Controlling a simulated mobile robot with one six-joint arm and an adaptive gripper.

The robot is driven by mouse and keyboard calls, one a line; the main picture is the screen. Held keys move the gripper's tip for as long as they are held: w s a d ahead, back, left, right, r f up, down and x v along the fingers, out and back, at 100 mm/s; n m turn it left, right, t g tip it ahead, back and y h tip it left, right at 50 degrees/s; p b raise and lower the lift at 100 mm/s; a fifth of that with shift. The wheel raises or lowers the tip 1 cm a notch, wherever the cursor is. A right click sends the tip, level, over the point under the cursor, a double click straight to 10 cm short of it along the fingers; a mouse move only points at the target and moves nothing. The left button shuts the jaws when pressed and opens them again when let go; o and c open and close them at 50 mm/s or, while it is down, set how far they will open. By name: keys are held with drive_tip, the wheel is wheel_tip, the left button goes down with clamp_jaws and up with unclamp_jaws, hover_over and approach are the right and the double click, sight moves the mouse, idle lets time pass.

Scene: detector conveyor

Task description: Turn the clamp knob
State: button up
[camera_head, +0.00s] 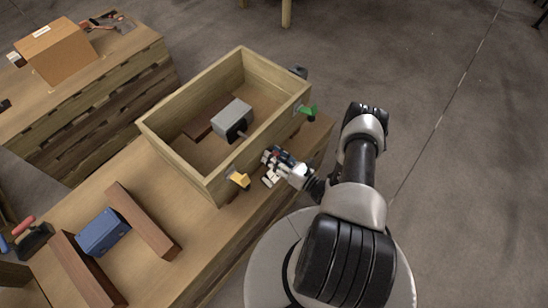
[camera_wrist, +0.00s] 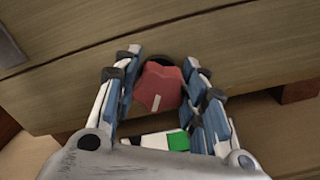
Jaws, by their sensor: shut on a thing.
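The clamp knob (camera_wrist: 158,88) is red and lobed, with a white line on its face. It sits at a dark round hole in a wooden wall in the wrist view. My gripper (camera_wrist: 160,80) has its blue-and-white fingers on the left and right sides of the knob, shut on it. In the head view my gripper (camera_head: 269,160) is at the outer wall of a wooden crate (camera_head: 175,152), and the knob is largely hidden there. Inside the crate a grey block (camera_head: 232,117) has a short rod pointing toward that wall.
A yellow part (camera_head: 239,179) and a green part (camera_head: 308,111) stick out of the same wall on either side of my gripper. A blue block (camera_head: 102,232) lies between brown bars on the bench. A white piece with a green patch (camera_wrist: 178,141) shows below the knob.

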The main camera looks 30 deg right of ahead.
drive_tip(key=m, duration=0.5)
drive_tip(key=shift+d+m, duration=0.1)
drive_tip(key=shift+m, duration=0.2)
drive_tip(key=shift+f+m, duration=0.15)
drive_tip(key=shift+m, duration=2.05)
drive_tip(key=o, duration=1.1)
drive_tip(key=v, duration=1.2)
